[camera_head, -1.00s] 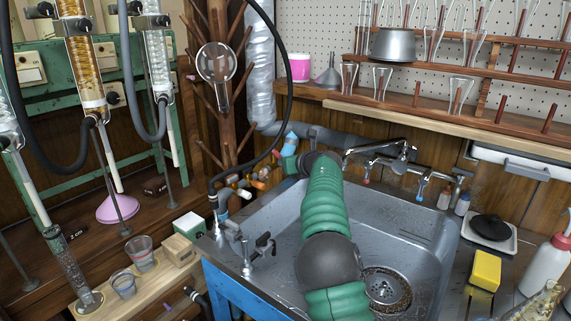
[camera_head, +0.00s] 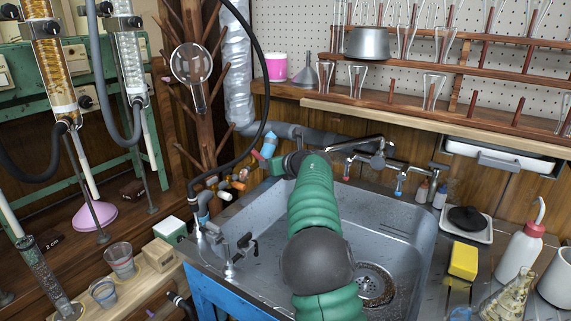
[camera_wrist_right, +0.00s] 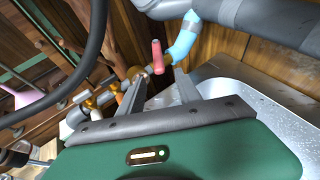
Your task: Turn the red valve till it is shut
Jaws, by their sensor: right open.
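The red valve handle (camera_wrist_right: 157,57) stands upright in the right wrist view, on brass-coloured fittings beside a light-blue pipe section. It shows as a small red piece next to the blue pipe in the head view (camera_head: 258,155). My right gripper (camera_wrist_right: 160,75) is open, its two grey fingers pointing at the valve. The lower end of the handle appears between the fingertips or just beyond them; I cannot tell if they touch. In the head view my green right arm reaches over the sink and partly hides this spot. My left gripper is not in view.
The metal sink (camera_head: 408,220) lies under my right arm, with faucets (camera_head: 378,158) behind it. A black hose (camera_head: 266,90) hangs left of the valve. A grey pipe (camera_wrist_right: 262,20) runs close beside it. A wooden peg stand (camera_head: 203,125) rises at the left.

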